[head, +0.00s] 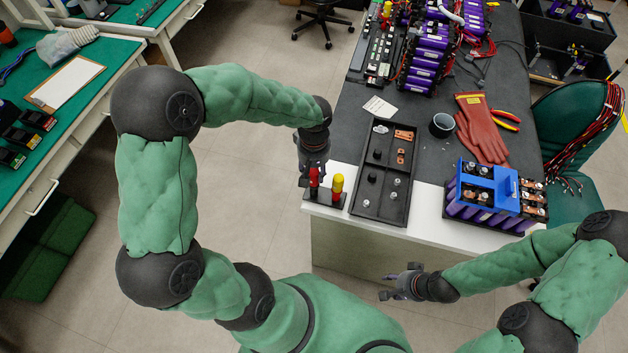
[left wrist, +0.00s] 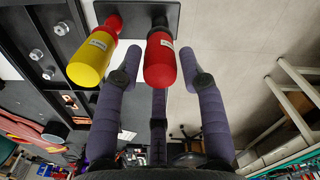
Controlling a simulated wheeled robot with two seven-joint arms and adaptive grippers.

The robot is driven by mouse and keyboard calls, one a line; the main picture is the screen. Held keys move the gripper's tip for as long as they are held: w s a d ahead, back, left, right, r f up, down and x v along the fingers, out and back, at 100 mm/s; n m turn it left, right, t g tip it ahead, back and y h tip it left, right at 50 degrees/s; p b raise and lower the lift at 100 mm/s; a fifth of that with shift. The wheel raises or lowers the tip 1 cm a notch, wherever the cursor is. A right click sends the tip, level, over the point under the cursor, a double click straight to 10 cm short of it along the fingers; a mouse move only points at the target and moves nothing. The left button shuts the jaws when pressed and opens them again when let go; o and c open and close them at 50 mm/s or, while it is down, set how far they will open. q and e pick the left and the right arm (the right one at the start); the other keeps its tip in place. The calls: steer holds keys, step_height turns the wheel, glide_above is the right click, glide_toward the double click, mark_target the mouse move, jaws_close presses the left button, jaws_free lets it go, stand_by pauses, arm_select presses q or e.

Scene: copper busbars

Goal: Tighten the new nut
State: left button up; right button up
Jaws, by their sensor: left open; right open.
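A red-handled tool (head: 314,177) and a yellow-handled tool (head: 337,184) stand upright in a dark holder (head: 325,198) at the table's front left corner. My left gripper (head: 314,170) is open over the red tool. In the left wrist view, its open fingers (left wrist: 162,72) lie either side of the red handle (left wrist: 160,62), with gaps visible; the yellow handle (left wrist: 92,60) is beside it. The battery module (head: 490,190) with a blue frame, dark terminals and copper busbars stands at the table's front right. I cannot tell which nut is new. My right gripper (head: 402,285) is open and empty, off the table's front.
A black tray (head: 385,215) with small metal parts and copper pieces lies right of the holder. Purple battery packs (head: 427,60) fill the table's back. A green chair (head: 580,115) stands at right.

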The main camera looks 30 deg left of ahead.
arm_select(q)
jaws_close()
steer(key=shift+r+p, duration=1.8)
steer(key=shift+r, duration=0.7)
